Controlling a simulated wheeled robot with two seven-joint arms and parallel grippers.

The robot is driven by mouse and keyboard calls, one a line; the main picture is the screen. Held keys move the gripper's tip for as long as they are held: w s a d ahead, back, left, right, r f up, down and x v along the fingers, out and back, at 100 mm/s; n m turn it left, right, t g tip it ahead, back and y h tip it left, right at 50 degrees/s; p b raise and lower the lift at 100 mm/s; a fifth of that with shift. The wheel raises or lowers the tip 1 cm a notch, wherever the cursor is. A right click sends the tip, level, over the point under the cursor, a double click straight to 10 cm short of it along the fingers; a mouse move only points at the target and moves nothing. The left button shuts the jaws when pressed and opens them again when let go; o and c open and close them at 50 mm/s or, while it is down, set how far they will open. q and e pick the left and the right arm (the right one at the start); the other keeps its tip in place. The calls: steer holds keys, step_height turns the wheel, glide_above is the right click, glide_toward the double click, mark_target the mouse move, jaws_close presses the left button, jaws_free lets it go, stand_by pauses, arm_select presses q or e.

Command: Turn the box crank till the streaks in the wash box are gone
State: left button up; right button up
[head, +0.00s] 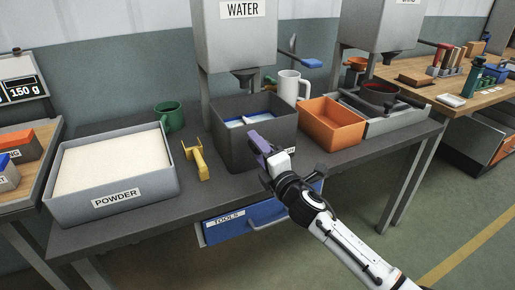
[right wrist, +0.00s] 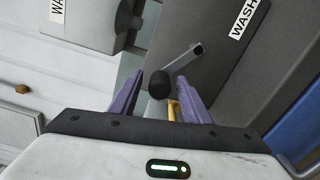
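The dark grey wash box (head: 232,155) stands on the bench under the water tank. Blue and whitish patches (head: 246,119) show inside it; I cannot tell clearly which are streaks. The box crank (right wrist: 185,67) is a grey arm with a black knob (right wrist: 158,84) on the box's side, in the right wrist view. My right gripper (head: 262,149) is at the box's front right; its purple fingers are open. In the wrist view the knob shows between the fingertips of this gripper (right wrist: 160,88), with gaps on both sides. My left gripper is out of view.
A grey powder bin (head: 113,195), a yellow tool (head: 197,160) and a green mug (head: 170,116) stand left of the box. An orange bin (head: 333,124) and a white mug (head: 289,88) stand right. The water tank (head: 238,42) hangs above; a blue tools drawer (head: 240,223) is below.

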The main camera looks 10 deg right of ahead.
steer(key=shift+s, duration=0.1)
steer(key=v, duration=1)
stand_by(0.3)
